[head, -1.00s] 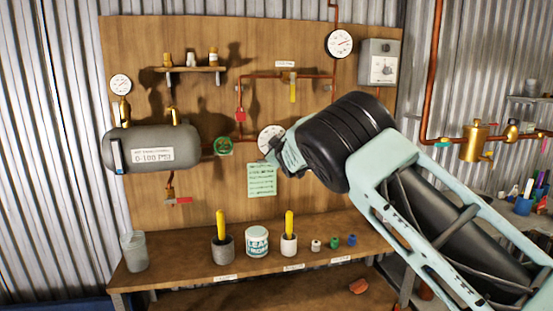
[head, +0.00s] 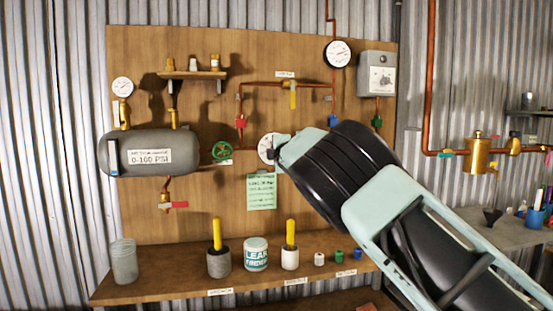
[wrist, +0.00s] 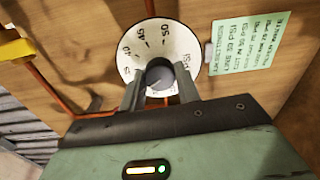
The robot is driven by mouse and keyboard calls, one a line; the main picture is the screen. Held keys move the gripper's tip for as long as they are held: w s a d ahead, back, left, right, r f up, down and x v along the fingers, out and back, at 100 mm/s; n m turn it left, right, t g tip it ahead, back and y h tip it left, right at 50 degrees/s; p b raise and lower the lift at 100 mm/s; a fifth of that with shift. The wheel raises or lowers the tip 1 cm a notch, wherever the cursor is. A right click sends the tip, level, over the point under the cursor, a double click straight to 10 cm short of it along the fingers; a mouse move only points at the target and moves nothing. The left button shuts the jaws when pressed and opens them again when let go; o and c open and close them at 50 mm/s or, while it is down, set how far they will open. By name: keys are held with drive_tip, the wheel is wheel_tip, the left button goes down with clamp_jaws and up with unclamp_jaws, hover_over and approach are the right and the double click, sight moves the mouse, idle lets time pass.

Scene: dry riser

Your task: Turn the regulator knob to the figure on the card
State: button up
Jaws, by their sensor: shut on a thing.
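The regulator dial (head: 265,146) is a white round face on the brown board, partly hidden by my gripper (head: 274,154) in the head view. In the wrist view the dial (wrist: 158,40) shows dark figures, including 50 and 45, around a dark grey knob (wrist: 160,73). My gripper (wrist: 160,84) has one finger on each side of the knob and is shut on it. The pale green card (head: 262,192) hangs just below the dial. It also shows in the wrist view (wrist: 238,46), turned over, its writing too small to read surely.
A green handwheel (head: 221,149) and a grey tank (head: 138,153) are left of the dial. Copper pipe with a yellow-handled valve (head: 292,97) runs above. Below, a wooden shelf (head: 190,280) holds pots, a white tub (head: 256,254) and small coloured caps.

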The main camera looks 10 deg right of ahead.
drive_tip(key=shift+a+n+b, duration=0.1)
drive_tip(key=shift+n+b, duration=0.25)
drive_tip(key=shift+n, duration=0.25)
drive_tip(key=o, duration=1)
drive_tip(key=s+b, duration=0.5)
drive_tip(key=s, duration=1.2)
drive_tip(key=shift+s+r, duration=0.2)
